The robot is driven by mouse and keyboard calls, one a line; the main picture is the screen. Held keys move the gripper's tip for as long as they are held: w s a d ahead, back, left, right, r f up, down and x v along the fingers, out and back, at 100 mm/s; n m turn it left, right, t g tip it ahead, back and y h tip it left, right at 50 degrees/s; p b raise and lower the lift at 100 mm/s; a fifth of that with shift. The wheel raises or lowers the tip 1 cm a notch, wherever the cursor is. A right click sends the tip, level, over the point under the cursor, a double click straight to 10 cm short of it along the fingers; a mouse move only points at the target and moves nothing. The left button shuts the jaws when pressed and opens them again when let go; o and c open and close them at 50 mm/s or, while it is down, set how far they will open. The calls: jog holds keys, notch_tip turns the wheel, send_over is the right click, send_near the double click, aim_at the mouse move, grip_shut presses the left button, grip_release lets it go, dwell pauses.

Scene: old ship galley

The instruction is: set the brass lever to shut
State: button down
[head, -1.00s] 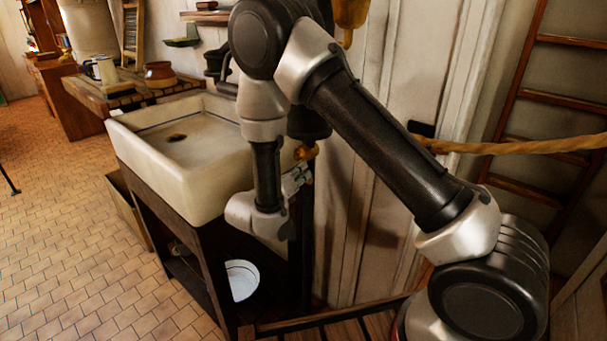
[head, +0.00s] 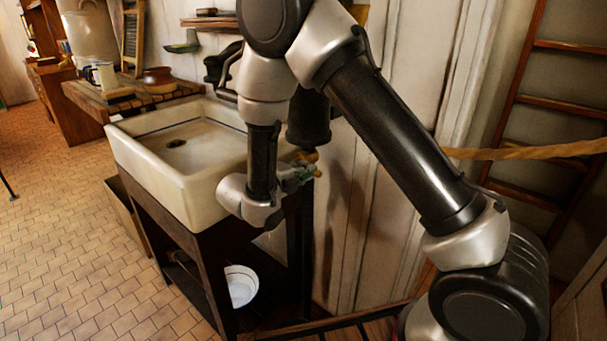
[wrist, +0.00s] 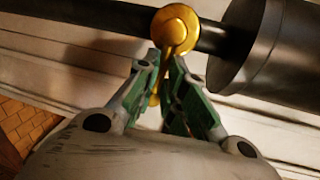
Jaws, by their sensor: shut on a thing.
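The brass lever shows in the wrist view as a round hub (wrist: 175,28) on a dark pipe (wrist: 110,17). Its handle runs from the hub down between my fingers, roughly across the pipe. My gripper (wrist: 166,60) is shut on the lever, with its green-padded fingers on either side of the handle. In the head view a small piece of the brass lever (head: 306,157) shows just above my gripper (head: 303,174), beside the upright pipe right of the sink. My own arm and fingers hide most of the lever there.
A white sink (head: 185,190) on a dark wooden stand is close on the left of my gripper. A white bowl (head: 241,286) sits low beneath it. A rope (head: 530,151) and a wooden ladder (head: 525,120) are at the right. The tiled floor at left is open.

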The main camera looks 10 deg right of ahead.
jog(key=shift+s+d+n+g, duration=0.2)
jog(key=shift+s+n+g, duration=0.1)
jog(key=shift+n, duration=0.1)
dwell(0.3)
jog(key=c, duration=1.5)
grip_release()
jog(key=shift+r, duration=0.15)
jog(key=shift+c, duration=0.2)
jog(key=shift+o, duration=0.2)
jog(key=shift+w+r, duration=0.1)
jog(key=shift+a, duration=0.15)
jog(key=v, duration=1.2)
